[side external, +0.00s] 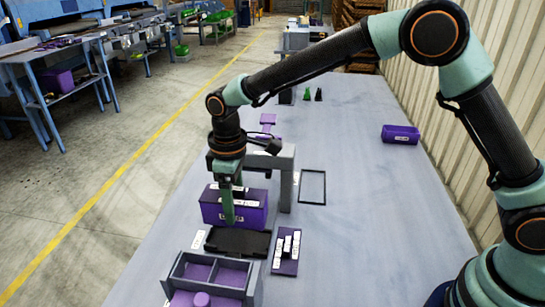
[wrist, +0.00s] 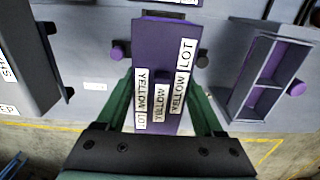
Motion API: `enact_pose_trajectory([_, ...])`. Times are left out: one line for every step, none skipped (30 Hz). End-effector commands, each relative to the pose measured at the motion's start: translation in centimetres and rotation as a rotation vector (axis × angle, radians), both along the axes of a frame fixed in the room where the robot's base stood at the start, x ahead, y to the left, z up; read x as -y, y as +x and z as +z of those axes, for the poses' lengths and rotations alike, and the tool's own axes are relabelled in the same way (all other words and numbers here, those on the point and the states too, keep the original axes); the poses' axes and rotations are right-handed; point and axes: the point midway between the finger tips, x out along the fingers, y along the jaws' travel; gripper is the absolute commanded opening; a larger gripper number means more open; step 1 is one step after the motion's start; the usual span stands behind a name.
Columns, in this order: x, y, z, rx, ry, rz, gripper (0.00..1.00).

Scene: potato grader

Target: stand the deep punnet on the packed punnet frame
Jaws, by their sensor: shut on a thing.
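My gripper (side external: 232,215) is shut on a long purple box with white labels (side external: 258,207), which I take for the deep punnet. One green finger lies against its near side; the other finger is hidden. In the wrist view the purple body (wrist: 170,28) runs between the green fingers of my gripper (wrist: 162,105), with several labels reading YELLOW and LOT. I cannot tell whether its base touches anything. A thin black rectangular outline (side external: 325,190), probably the packed punnet frame, lies flat and empty on the table to its right.
A grey arch (side external: 287,180) stands close behind and right of the box. A black tray (side external: 238,243), a labelled purple plate (side external: 286,266) and a grey divided crate (side external: 251,290) lie nearer the camera. Another purple punnet (side external: 401,137) lies right; the table between is clear.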

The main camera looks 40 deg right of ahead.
Motion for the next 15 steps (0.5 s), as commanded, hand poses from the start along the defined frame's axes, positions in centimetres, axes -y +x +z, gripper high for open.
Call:
enact_pose_trajectory([0.0, 0.0, 0.1, 0.001, 0.001, 0.000, 0.16])
enact_pose_trajectory([0.0, 0.0, 0.3, 0.002, 0.001, 0.000, 0.16])
enact_pose_trajectory([0.0, 0.1, 0.6, 0.003, 0.001, 0.000, 0.16])
enact_pose_trajectory([-0.1, 0.1, 1.0, 0.005, 0.002, 0.000, 0.16])
enact_pose_trajectory([-0.1, 0.1, 1.6, 0.005, 0.002, 0.000, 0.16])
enact_pose_trajectory([-0.1, 0.1, 2.5, 0.006, 0.004, 0.000, 0.16])
enact_pose_trajectory([-0.1, 0.1, 3.4, 0.008, 0.004, 0.000, 0.16])
enact_pose_trajectory([-0.1, 0.2, 4.3, 0.008, 0.004, 0.000, 0.16])
enact_pose_trajectory([-0.1, 0.2, 5.7, 0.009, 0.005, 0.000, 0.16])
enact_pose_trajectory([-0.1, 0.2, 6.8, 0.010, 0.006, 0.000, 0.16])
enact_pose_trajectory([-0.1, 0.2, 7.6, 0.009, 0.005, 0.000, 0.16])
enact_pose_trajectory([-0.1, 0.1, 8.8, 0.008, 0.004, 0.000, 0.16])
enact_pose_trajectory([-0.1, 0.1, 9.8, 0.009, 0.005, 0.000, 0.16])
enact_pose_trajectory([-0.1, 0.1, 10.4, 0.006, 0.004, 0.000, 0.16])
enact_pose_trajectory([-0.1, 0.1, 11.4, 0.006, 0.004, 0.000, 0.16])
